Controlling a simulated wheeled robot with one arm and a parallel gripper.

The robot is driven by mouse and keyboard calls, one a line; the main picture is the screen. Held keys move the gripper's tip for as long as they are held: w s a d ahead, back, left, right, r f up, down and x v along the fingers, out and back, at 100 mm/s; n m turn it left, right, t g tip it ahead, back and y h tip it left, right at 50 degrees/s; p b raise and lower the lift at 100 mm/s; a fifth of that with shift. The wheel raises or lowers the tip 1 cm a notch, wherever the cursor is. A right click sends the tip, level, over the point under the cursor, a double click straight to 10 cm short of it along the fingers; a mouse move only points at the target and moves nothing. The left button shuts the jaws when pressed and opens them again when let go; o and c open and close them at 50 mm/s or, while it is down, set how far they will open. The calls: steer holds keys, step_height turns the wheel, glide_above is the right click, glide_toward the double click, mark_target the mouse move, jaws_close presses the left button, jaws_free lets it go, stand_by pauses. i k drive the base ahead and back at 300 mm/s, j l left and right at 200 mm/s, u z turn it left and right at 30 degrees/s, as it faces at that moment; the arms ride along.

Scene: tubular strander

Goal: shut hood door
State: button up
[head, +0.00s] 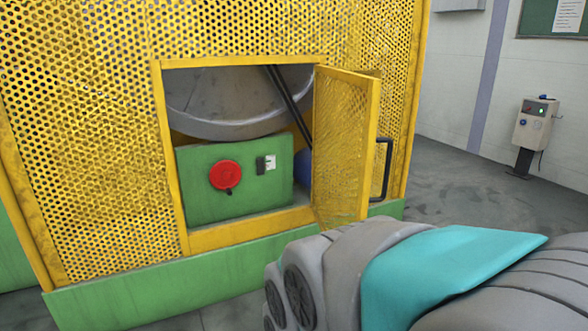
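The hood door (342,150) is a yellow perforated panel in the head view, hinged at the right side of a rectangular opening in the yellow hood (85,150). It stands open, swung outward. A black handle (386,168) shows at its right edge. Through the opening I see a green box (205,200) with a red round knob (225,175), and a grey drum (235,100) above. My arm fills the lower right, in front of the hood. My gripper is not in view.
A green base (170,290) runs along the bottom of the hood. A control box on a post (534,124) stands at the right by the wall. The grey floor (470,190) between the hood and that post is clear.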

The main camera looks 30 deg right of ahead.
mark_target(369, 138)
steer(key=k+l, duration=0.15)
steer(key=l, duration=0.25)
steer(key=k+l, duration=0.15)
steer(key=l, duration=0.3)
steer(key=k+l, duration=0.1)
steer(key=l, duration=0.3)
steer(key=k+l, duration=0.15)
steer(key=l, duration=0.25)
steer(key=k+l, duration=0.15)
steer(key=l, duration=0.3)
